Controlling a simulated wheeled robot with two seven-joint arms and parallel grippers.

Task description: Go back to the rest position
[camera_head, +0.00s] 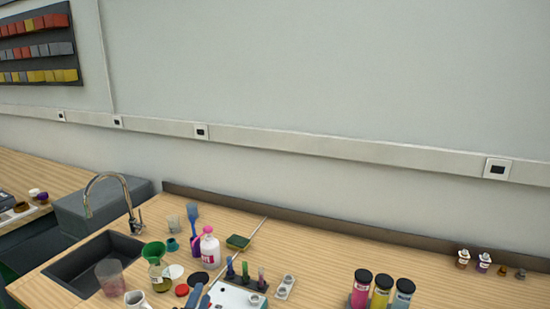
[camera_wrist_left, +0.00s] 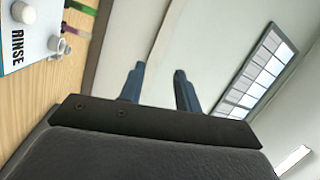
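My left gripper (camera_wrist_left: 160,88) shows in the left wrist view with its two blue fingers apart and nothing between them. In the head view, only the blue fingertips of this gripper (camera_head: 200,296) show at the bottom edge, in front of the crowded counter. My right gripper is in neither view.
The wooden counter (camera_head: 330,262) holds a dark sink (camera_head: 85,265), a white-and-pink bottle (camera_head: 210,250), a green funnel (camera_head: 153,250) and a white rack (camera_head: 232,297). Several black-capped jars (camera_head: 381,290) stand right. A "RINSE" card (camera_wrist_left: 22,40) shows in the wrist view.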

